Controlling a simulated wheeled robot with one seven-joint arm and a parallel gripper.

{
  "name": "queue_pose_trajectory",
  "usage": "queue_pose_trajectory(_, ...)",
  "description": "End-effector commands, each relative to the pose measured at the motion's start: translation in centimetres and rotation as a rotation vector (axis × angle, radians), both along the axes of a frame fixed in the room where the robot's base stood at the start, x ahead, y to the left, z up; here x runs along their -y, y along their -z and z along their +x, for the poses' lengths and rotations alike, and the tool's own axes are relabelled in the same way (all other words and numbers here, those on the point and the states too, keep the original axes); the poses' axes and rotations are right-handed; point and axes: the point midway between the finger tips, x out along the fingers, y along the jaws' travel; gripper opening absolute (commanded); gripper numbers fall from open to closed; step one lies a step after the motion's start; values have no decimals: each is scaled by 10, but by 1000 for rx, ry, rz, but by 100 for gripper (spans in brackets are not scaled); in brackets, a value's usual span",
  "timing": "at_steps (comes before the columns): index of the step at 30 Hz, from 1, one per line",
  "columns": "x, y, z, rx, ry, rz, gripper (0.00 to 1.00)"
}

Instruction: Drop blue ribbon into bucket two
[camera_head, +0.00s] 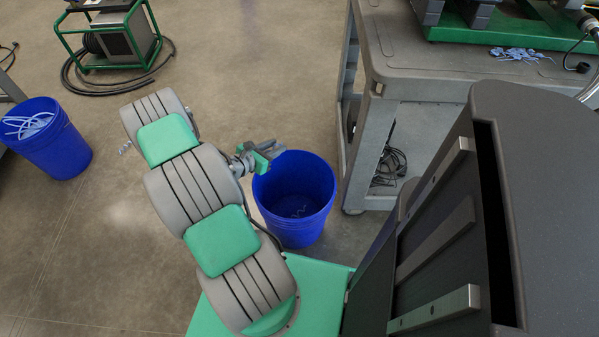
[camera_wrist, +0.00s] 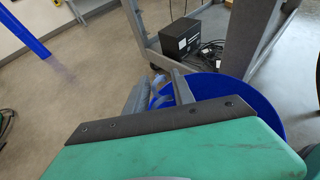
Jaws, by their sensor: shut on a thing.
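My gripper (camera_head: 262,155) is at the left rear rim of a blue bucket (camera_head: 296,234) in the middle of the head view. In the wrist view my gripper (camera_wrist: 160,88) has its two grey fingers over the same blue bucket (camera_wrist: 258,98). It is shut on a pale blue ribbon (camera_wrist: 157,99), seen only as a small strip between the fingers. A second blue bucket (camera_head: 62,152) stands at the far left, with pale blue ribbon (camera_head: 28,124) at its top. No label shows which bucket is two. More blue ribbon (camera_head: 518,54) lies on the cart top.
The grey cart (camera_head: 420,70) stands right of the middle bucket, with a green machine base (camera_head: 500,38) on top and cables (camera_head: 390,165) on its lower shelf. A green-framed machine (camera_head: 115,38) with a black hose is at the back left.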

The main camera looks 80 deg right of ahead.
Motion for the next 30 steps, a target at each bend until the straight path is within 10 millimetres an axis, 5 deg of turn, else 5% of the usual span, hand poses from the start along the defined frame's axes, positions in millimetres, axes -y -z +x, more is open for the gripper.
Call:
queue_pose_trajectory(1,2,28,-26,-3,56,1,0)
queue_pose_trajectory(3,3,47,-53,-2,115,1,0)
queue_pose_trajectory(8,2,66,-85,1,186,-1,0)
queue_pose_trajectory(24,2,125,-88,1,191,-1,0)
queue_pose_trajectory(30,2,125,-88,2,190,-1,0)
